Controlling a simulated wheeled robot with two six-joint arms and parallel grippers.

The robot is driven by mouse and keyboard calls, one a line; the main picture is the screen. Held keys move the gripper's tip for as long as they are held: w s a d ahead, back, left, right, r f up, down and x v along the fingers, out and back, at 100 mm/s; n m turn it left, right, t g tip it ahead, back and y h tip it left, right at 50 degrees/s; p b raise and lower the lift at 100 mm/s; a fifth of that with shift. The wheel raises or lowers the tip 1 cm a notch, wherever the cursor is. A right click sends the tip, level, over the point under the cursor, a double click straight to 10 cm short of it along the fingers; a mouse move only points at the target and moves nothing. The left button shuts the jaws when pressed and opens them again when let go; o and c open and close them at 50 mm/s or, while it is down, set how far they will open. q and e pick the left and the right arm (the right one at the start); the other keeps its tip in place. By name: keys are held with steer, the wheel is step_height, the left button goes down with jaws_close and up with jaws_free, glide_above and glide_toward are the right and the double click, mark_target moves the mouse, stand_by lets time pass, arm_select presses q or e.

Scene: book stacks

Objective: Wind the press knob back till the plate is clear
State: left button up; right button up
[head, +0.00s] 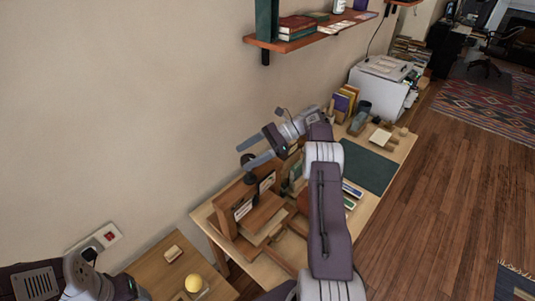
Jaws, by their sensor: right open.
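The wooden book press (232,196) stands at the near left end of the workbench. Its dark press knob (249,161) sits on top of a dark upright screw. The press plate and its boards (262,212) lie low in the frame, partly hidden by my right arm; the gap under the plate cannot be made out.
A dark green mat (366,168) lies on the workbench (398,153), with small blocks and books behind it. A wall shelf (318,36) holds books above. A side table (152,274) with a yellow ball (193,283) stands at the lower left. A white printer (379,88) stands beyond.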

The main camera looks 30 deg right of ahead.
steer(key=s+d+r, duration=0.6)
steer(key=s+r, duration=0.2)
steer(key=s, duration=0.1)
steer(key=shift+s+b, duration=0.3)
steer(key=shift+s, duration=0.1)
steer(key=shift+d, duration=0.15)
